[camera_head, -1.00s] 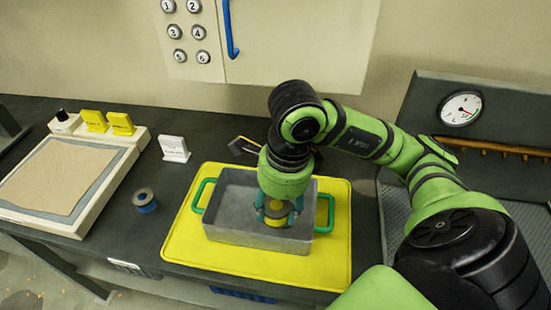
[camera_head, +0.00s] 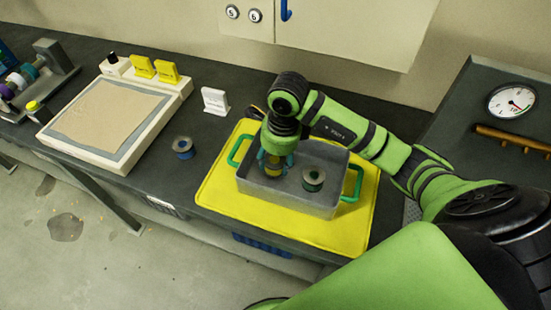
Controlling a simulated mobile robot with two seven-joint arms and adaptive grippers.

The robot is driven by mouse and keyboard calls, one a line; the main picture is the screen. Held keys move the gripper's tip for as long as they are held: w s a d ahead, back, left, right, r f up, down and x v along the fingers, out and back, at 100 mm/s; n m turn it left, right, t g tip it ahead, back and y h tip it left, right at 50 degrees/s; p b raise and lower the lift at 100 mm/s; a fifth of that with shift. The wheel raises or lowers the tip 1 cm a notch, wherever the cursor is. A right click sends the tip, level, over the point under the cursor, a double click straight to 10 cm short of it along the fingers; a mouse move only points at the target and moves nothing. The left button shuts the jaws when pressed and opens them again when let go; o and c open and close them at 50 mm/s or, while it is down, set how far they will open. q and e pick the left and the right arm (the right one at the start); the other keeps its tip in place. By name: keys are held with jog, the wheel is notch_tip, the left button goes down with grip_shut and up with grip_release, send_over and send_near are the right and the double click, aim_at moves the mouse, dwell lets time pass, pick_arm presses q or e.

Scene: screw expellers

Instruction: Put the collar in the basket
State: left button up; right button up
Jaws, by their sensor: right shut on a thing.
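The basket (camera_head: 285,203) is a grey metal tray with green handles. My right gripper (camera_head: 272,168) points down into its left part and is shut on a yellow-banded collar (camera_head: 273,171), which is partly hidden by the fingers. Whether this collar touches the basket floor, I cannot tell. A green-banded collar (camera_head: 313,180) stands inside the basket at the right. A blue-banded collar (camera_head: 183,148) stands on the dark bench, left of the basket. My left gripper is not in view.
The basket sits on a yellow mat (camera_head: 222,192). A white framed tray with a sand-coloured surface (camera_head: 108,117) lies to the left, with yellow tags behind it. A white sign (camera_head: 215,102) stands behind the blue-banded collar. A gauge panel (camera_head: 512,102) is at the right.

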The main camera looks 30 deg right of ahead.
jog(key=shift+f, duration=0.65)
jog(key=shift+f, duration=0.2)
jog(key=o, duration=1.3)
jog(key=shift+r, duration=0.1)
